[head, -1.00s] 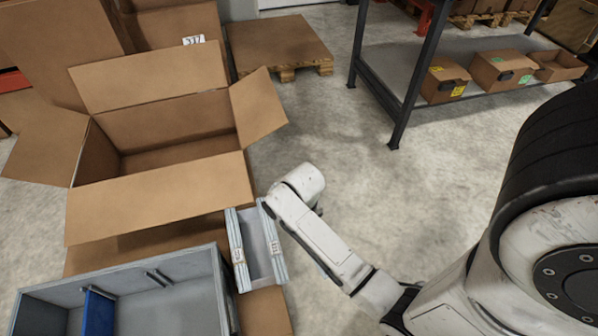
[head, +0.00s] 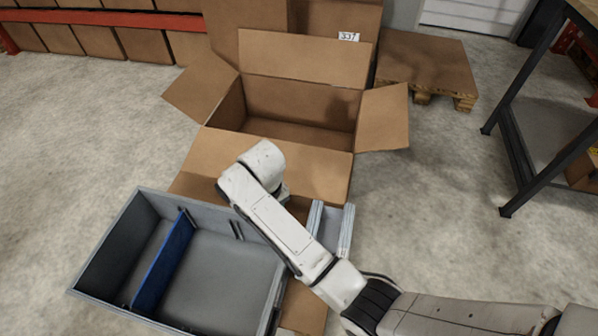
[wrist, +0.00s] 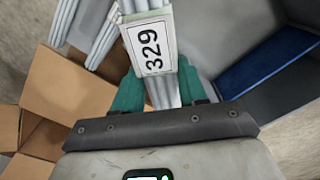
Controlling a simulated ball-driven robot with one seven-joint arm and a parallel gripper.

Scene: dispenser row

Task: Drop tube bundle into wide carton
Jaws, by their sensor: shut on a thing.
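The wide carton (head: 300,137) stands open at the back centre in the head view, with its flaps spread and no contents visible. My gripper (wrist: 162,88) shows in the wrist view with its teal fingers shut on the tube bundle (wrist: 152,48), pale grey tubes with a white label reading 329. In the head view my arm's end hangs in front of the carton's near flap, and it hides the gripper and the held bundle. More grey tubes (head: 347,232) lie to the right of my forearm, also at upper left in the wrist view (wrist: 92,38).
A grey tote (head: 105,240) with a blue divider (head: 163,258) sits at front left. A pallet with a brown top (head: 425,65) stands at back right, and a dark-framed bench (head: 518,165) is at the right. Floor is clear at left and right of the carton.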

